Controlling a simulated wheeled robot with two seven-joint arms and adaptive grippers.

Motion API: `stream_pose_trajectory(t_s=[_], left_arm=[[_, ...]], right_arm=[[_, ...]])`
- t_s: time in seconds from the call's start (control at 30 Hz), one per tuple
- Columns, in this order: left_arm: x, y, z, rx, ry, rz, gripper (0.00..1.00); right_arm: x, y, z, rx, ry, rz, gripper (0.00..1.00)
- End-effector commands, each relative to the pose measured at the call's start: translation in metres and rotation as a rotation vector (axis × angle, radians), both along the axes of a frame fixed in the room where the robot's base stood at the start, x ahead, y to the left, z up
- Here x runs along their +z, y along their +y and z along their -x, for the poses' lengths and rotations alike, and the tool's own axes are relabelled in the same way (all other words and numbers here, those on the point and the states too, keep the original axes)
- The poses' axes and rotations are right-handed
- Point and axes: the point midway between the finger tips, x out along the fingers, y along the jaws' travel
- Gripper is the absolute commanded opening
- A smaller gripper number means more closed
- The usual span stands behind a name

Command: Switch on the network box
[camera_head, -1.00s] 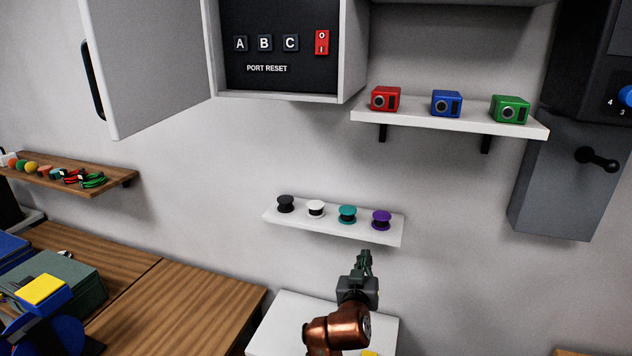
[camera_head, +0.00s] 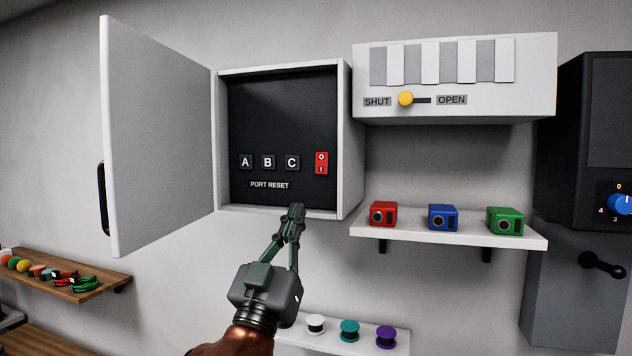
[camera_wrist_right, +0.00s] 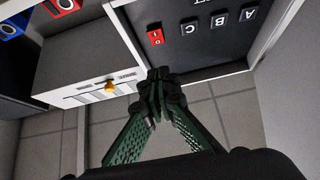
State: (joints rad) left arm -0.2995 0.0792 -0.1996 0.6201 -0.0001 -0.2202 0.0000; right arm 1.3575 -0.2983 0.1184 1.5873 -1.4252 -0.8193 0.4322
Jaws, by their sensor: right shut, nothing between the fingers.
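The network box (camera_head: 346,140) hangs on the wall with its door (camera_head: 160,135) swung open to the left. Inside, on the dark panel, is a red rocker switch (camera_head: 321,163) marked O above and I below. Left of it are the A, B and C buttons (camera_head: 268,162) over the words PORT RESET. My right gripper (camera_head: 296,209) is shut and empty, its tips at the lower front edge of the box, below and left of the switch. In the right wrist view, the switch (camera_wrist_right: 155,37) is just beyond the fingertips (camera_wrist_right: 159,74). My left gripper is not in view.
A vent box with a yellow slider (camera_head: 405,99) is right of the network box. Below it, a shelf (camera_head: 450,237) holds red, blue and green devices. A lower shelf holds spools (camera_head: 349,330). A dark cabinet with a blue knob (camera_head: 620,204) stands far right.

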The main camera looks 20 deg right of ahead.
Motion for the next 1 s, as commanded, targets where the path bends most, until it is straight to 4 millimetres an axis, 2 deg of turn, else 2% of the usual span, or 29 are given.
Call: stream_pose_trajectory(t_s=[0.27,0.7,0.8,1.0], left_arm=[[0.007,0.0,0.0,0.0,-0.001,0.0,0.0],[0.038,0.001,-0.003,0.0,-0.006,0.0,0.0],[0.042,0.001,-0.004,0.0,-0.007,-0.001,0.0],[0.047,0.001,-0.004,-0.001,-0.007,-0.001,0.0]], right_arm=[[0.011,-0.007,-0.01,-0.002,0.0,0.001,0.0],[0.066,-0.046,-0.066,-0.002,0.001,0.0,0.0],[0.061,-0.055,-0.08,-0.004,0.004,0.001,0.0],[0.058,-0.065,-0.095,-0.001,0.003,0.0,0.0]])
